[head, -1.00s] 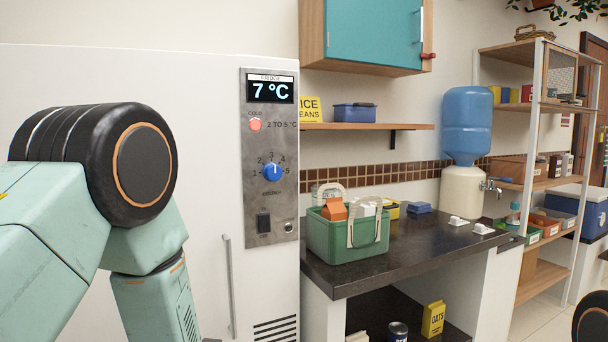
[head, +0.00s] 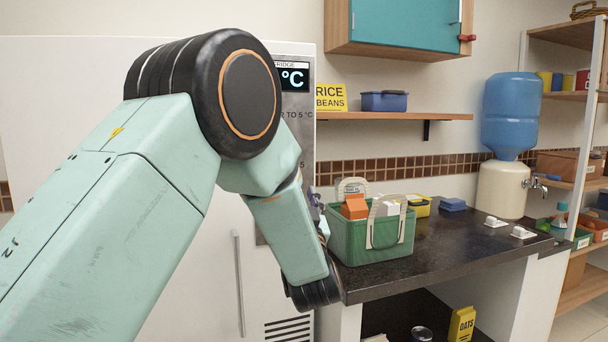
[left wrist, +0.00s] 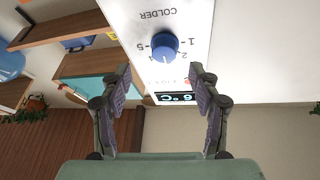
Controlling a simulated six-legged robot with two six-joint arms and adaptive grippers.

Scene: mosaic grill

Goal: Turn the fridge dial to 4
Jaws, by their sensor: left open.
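The blue fridge dial (left wrist: 165,46) shows upside down in the left wrist view, on its pale panel (left wrist: 195,20). Its white mark points down in that picture, roughly where 3 belongs, between the visible 2 and 5; the nearby numbers are partly hidden or unclear. My left gripper (left wrist: 161,76) is open and empty. Its two fingers stand apart below the dial in the picture, with no visible contact. In the head view my left arm hides the dial and most of the panel; only part of the temperature display (head: 293,78) shows. My right gripper is not in view.
The white fridge door has a vertical handle (head: 239,283). Right of the fridge, a green basket (head: 344,240) with cartons stands on the dark counter (head: 440,252), close to my left arm. A shelf (head: 400,116) and a teal cabinet (head: 405,22) hang above.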

